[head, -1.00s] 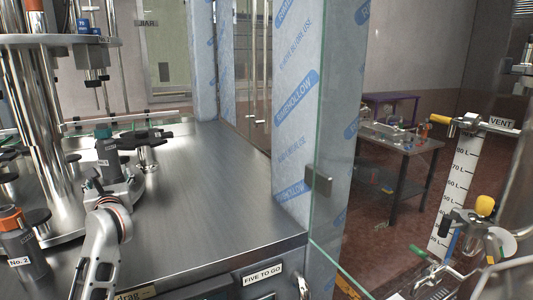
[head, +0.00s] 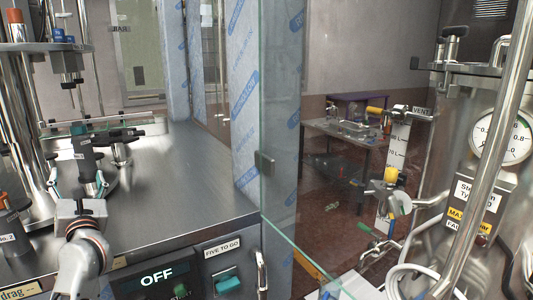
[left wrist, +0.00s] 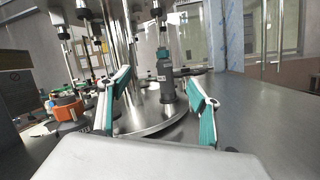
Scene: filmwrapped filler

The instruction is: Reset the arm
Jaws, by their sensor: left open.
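My left arm comes in from the lower left of the head view, over the steel worktop (head: 165,205). My left gripper (head: 78,185) is partly hidden by its own wrist in that view. In the left wrist view the left gripper (left wrist: 158,80) shows two teal-padded fingers spread wide with nothing held between them. My right gripper is not in view.
A bottle labelled No.2 (head: 12,232) stands left of my arm. A panel reading OFF (head: 155,277) is on the machine front. A glass door edge (head: 265,160) rises right of the worktop. A pressure gauge (head: 503,138) and pipes fill the right side. The worktop's middle is clear.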

